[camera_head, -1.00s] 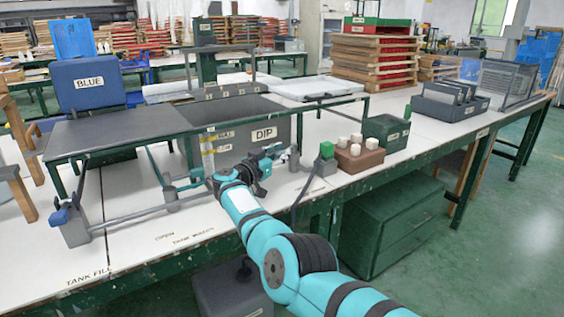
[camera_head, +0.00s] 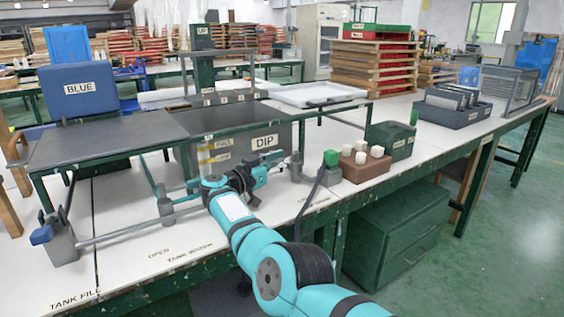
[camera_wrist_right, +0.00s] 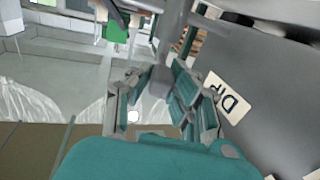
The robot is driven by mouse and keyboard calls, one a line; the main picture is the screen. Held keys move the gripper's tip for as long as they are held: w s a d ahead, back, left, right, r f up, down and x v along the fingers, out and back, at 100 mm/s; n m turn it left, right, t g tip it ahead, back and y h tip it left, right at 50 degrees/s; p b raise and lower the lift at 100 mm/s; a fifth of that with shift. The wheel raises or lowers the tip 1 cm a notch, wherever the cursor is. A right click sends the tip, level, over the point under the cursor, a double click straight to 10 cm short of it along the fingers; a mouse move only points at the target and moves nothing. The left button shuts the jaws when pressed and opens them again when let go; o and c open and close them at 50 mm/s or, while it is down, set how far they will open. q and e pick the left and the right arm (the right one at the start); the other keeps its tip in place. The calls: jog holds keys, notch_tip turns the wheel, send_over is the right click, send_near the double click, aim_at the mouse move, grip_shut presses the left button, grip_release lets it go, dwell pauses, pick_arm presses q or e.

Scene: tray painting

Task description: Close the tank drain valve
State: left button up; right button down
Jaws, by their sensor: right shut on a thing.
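The grey dip tank (camera_head: 285,130), labelled DIP, stands on the white bench; its front wall also shows in the wrist view (camera_wrist_right: 262,75). A grey pipe fitting (camera_head: 296,168) stands at its lower front right. My right gripper (camera_head: 257,176) is low in front of the tank, beside this fitting. In the wrist view the right gripper (camera_wrist_right: 158,82) has its fingers closed around a grey post-like part (camera_wrist_right: 163,78) joined to a pipe; I take it as the drain valve handle. Whether the valve is open or closed is unclear. My left gripper is out of view.
A fill valve with a blue handle (camera_head: 42,234) stands at the left by a TANK FILL label. Bare bench lies in front.

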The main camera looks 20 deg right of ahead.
aim_at(279, 160)
jog(key=shift+a+f, duration=0.15)
jog(key=c, duration=1.2)
grip_release()
jog(key=shift+r, duration=0.2)
notch_tip(279, 160, up, 10)
jog(key=shift+f, duration=0.1)
jog(key=shift+c, duration=0.4)
